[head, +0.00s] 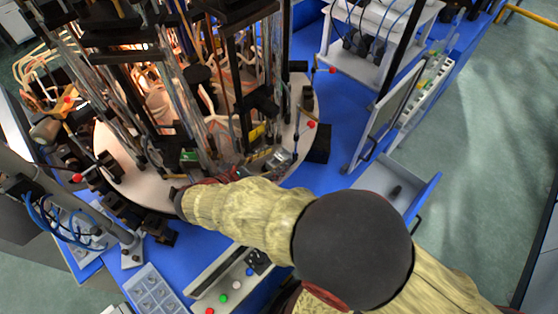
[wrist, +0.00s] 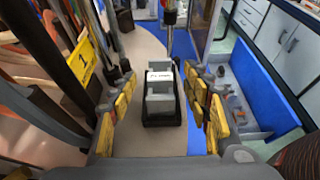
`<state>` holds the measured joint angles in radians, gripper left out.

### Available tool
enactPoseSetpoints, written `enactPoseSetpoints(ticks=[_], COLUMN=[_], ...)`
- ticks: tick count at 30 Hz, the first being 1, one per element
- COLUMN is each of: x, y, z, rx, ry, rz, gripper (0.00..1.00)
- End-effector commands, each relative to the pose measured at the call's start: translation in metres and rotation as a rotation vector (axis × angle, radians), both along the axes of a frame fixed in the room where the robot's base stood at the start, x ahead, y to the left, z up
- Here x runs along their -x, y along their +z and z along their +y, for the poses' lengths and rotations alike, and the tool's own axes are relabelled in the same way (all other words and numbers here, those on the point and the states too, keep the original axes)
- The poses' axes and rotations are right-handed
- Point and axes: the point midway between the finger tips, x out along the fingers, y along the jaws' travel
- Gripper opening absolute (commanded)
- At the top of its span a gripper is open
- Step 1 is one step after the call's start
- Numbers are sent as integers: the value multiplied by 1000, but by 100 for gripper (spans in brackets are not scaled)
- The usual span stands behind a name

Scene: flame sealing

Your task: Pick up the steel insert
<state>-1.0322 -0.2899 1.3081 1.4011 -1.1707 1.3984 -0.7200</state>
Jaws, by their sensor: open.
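In the wrist view, a grey, metal-looking block (wrist: 160,103) sits in a black holder (wrist: 162,122) with a small white label at its far end. It looks like the steel insert, but I cannot be sure. My gripper (wrist: 163,92) is open, with its yellow-padded fingers to the left and right of the block and a gap on each side. In the head view my gripper (head: 268,160) is at the right front edge of the round table, partly hidden by my arm. The insert cannot be made out there.
The round pale table (head: 120,165) carries a dense ring of rods and tubes, close to my gripper's left. A yellow tag marked 1 (wrist: 82,60) stands left. An open drawer (head: 372,178) holds a small dark item. A red-tipped post (wrist: 170,20) rises ahead.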

Motion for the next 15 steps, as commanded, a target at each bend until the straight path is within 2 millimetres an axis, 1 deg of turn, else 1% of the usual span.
enactPoseSetpoints(ticks=[3, 15], x=[0, 0], y=[0, 0], z=[0, 0], rx=[0, 0], ry=[0, 0], rz=[0, 0], gripper=[47, 25])
